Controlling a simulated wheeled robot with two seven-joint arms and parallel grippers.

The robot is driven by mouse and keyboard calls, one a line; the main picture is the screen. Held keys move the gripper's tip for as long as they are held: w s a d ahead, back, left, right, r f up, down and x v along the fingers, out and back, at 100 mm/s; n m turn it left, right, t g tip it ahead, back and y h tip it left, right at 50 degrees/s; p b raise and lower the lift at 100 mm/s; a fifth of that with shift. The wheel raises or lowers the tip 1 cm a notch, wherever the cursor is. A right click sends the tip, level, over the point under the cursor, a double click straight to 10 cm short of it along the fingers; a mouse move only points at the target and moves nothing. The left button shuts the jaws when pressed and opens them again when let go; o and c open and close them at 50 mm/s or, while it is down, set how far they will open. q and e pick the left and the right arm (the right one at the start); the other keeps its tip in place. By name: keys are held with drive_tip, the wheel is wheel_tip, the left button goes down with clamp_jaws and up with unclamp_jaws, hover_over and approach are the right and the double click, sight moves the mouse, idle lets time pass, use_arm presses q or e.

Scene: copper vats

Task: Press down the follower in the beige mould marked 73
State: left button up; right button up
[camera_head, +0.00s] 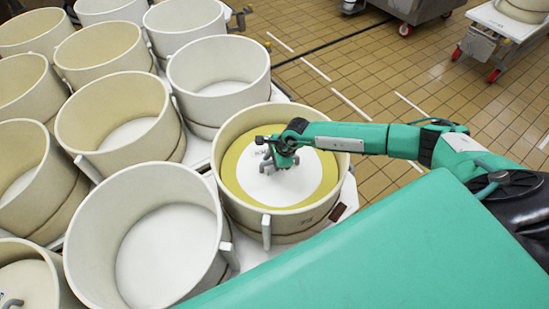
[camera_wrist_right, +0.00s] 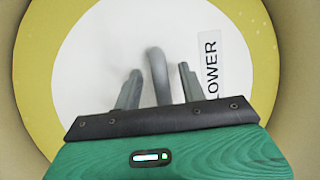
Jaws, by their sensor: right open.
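A beige mould (camera_head: 290,224) stands near the middle of the head view; I cannot read a number on it. Inside lies the follower, a white disc (camera_head: 303,187) with a yellow outer ring (camera_head: 239,181). It also fills much of the right wrist view (camera_wrist_right: 90,60), with a label (camera_wrist_right: 211,65) partly reading "LOWER". A grey upright handle (camera_wrist_right: 157,65) rises from the follower. My right gripper (camera_head: 276,163) is over the disc inside the rim. Its open fingers (camera_wrist_right: 159,72) are on either side of the handle; contact is unclear. My left gripper is not in view.
Several similar open moulds crowd the left, including a large one (camera_head: 150,235) close beside this mould. A brown tiled floor (camera_head: 365,75) lies clear beyond, with a wheeled cart (camera_head: 500,40) at the upper right.

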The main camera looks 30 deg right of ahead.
sight(287, 172)
drive_tip(key=b+v, duration=0.2)
drive_tip(key=v, duration=1.1)
drive_tip(key=shift+r+b, duration=0.25)
drive_tip(key=shift+b, duration=0.1)
drive_tip(key=shift+s+d, duration=0.15)
drive_tip(key=shift+d, duration=0.05)
